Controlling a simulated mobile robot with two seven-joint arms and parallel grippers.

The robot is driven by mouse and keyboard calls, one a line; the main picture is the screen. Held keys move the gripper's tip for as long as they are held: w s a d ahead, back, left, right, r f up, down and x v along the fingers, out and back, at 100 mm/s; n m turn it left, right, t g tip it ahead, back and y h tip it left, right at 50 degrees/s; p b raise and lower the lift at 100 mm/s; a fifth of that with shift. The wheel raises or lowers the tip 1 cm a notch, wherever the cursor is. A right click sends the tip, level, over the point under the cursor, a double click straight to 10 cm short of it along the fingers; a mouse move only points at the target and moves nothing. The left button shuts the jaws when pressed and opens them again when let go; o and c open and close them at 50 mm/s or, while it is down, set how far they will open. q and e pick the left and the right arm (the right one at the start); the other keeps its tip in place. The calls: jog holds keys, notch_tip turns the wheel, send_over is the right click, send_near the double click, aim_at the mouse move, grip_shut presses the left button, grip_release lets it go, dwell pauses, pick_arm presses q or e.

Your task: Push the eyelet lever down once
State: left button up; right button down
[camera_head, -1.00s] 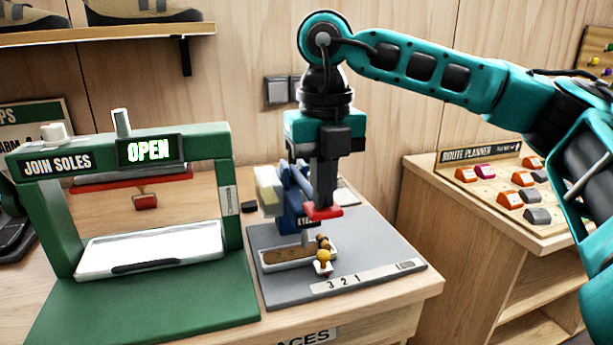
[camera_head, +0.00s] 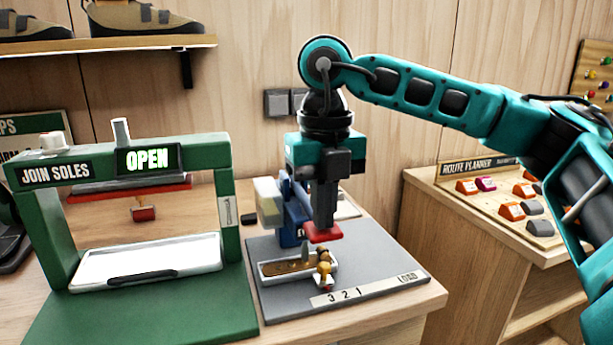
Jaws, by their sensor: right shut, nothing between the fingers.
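The eyelet press (camera_head: 291,212) is a blue machine on a grey base plate (camera_head: 375,250), right of the green press. Its lever has a red end pad (camera_head: 323,233), now low over the front of the machine. My right gripper (camera_head: 325,222) is shut and empty, pointing down, with its fingertips at the top of the red pad and apparently touching it. A tray with a brown piece (camera_head: 285,268) lies below the lever, with small yellow-brown parts (camera_head: 324,268) at its right end. The fingers and pad hide part of the press. My left gripper is not in view.
The green JOIN SOLES press (camera_head: 130,165) stands at left, its display reading OPEN. A strip (camera_head: 345,295) marked 3 2 1 and LOAD runs along the plate's front. A route planner board (camera_head: 505,195) is on the right cabinet. Shoes sit on a shelf upper left.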

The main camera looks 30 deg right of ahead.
notch_tip(320, 180, up, 2)
jog(key=shift+p, duration=0.55)
jog(key=shift+r+p, duration=0.55)
jog(key=shift+r, duration=0.2)
notch_tip(320, 180, up, 2)
jog(key=shift+r+p, duration=0.15)
jog(key=shift+p, duration=0.75)
pick_arm(q)
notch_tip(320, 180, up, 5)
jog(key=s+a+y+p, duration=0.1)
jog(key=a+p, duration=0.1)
jog(key=p, duration=0.2)
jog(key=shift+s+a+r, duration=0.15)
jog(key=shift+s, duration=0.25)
pick_arm(e)
notch_tip(320, 180, up, 6)
